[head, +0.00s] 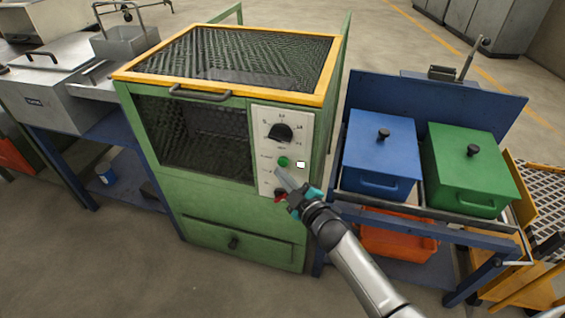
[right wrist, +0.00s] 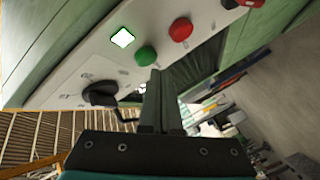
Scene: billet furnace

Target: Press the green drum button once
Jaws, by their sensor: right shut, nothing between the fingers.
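The green drum button (head: 284,162) is a round knob on the pale control panel (head: 297,130) at the right of the green machine's front. It also shows in the right wrist view (right wrist: 146,55). My right gripper (head: 280,171) is shut and empty, its fingertips just below the button in the head view. In the right wrist view the fingertips (right wrist: 156,74) are close beside the button; I cannot tell whether they touch it. A lit white square (head: 301,164) is right of the button. My left gripper is out of view.
A red button (right wrist: 181,29) is near the green one, and a black dial (head: 280,132) is above it. A blue box (head: 380,150) and a green box (head: 468,165) stand on the rack at right. Open floor lies in front.

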